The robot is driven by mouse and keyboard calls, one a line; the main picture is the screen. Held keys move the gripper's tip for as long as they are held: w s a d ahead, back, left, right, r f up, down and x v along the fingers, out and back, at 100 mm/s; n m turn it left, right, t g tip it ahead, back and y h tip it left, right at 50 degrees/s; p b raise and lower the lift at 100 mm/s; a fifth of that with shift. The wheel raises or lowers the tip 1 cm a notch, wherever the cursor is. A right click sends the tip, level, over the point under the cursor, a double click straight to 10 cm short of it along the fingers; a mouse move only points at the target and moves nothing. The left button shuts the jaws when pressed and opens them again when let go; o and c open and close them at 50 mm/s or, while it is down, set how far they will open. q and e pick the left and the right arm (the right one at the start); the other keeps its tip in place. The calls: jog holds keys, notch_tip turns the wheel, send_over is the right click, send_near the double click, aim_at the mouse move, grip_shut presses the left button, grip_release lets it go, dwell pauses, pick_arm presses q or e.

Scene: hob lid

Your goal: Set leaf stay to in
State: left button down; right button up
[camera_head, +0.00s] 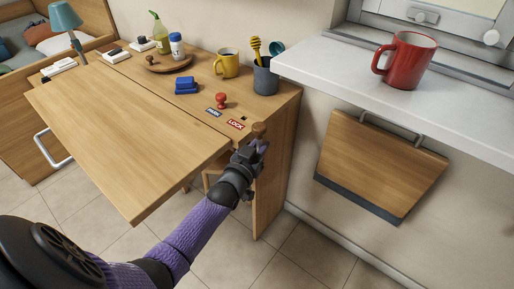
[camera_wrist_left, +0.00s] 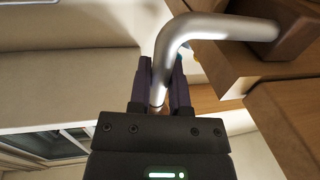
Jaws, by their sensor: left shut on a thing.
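The wooden drop leaf (camera_head: 125,140) is up and roughly level in front of the desk (camera_head: 135,75). A small brown knob-like part (camera_head: 259,130) shows at the desk's right front corner, just above my left gripper (camera_head: 258,147). In the left wrist view, a bent metal rod (camera_wrist_left: 205,24) comes out of a brown block (camera_wrist_left: 290,22) and bends down between the fingers of my left gripper (camera_wrist_left: 160,88), which is shut on it. I take this rod to be the leaf stay's handle. The fingers hide its end. My right gripper is not in view.
A yellow mug (camera_head: 228,66) and a grey pot (camera_head: 265,78) are behind. A hanging wooden panel (camera_head: 375,160) and a sill (camera_head: 350,75) with a red mug (camera_head: 408,62) are right.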

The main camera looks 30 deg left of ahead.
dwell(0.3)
pick_arm(q)
jog(key=c, duration=1)
grip_release()
jog(key=shift+r, duration=0.1)
jog(key=o, duration=0.4)
jog(key=shift+w, duration=0.3)
jog(key=shift+s, duration=0.1)
jog(key=shift+s+d+p, duration=0.1)
jog(key=shift+s+p, duration=0.2)
jog(key=s+d+p, duration=0.1)
jog(key=s+p, duration=0.2)
jog(key=s, duration=0.6)
jog(key=shift+p, duration=0.35)
